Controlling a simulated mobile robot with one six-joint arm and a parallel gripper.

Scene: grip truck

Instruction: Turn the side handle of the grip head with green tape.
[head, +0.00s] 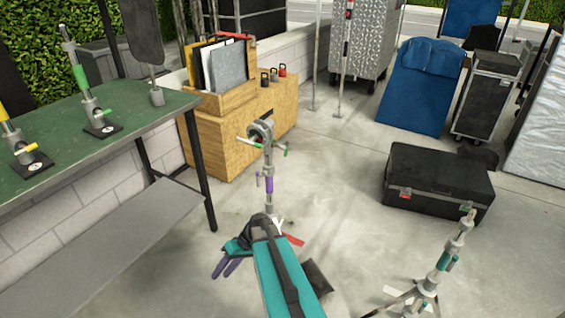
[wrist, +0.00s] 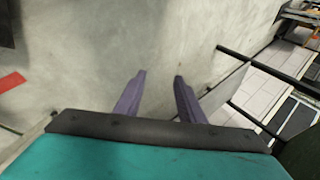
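A post with green tape (head: 80,77) stands upright on a dark square base on the green bench at the left. A second post with yellow tape (head: 8,112) and a yellow-tipped handle stands at the bench's left end. A floor stand in the middle has purple tape (head: 269,185) and green-tipped handles at its head. My gripper (head: 224,270) is low over the floor, right of the bench and well away from the green-taped post. In the wrist view its purple fingers (wrist: 161,78) are apart with nothing between them.
The green bench (head: 150,108) has a grey lower shelf (head: 110,235). A wooden box (head: 225,140) stands behind the middle stand. A black case (head: 440,180) and a teal-taped stand (head: 447,260) are at the right. A red piece (head: 294,240) lies near my arm.

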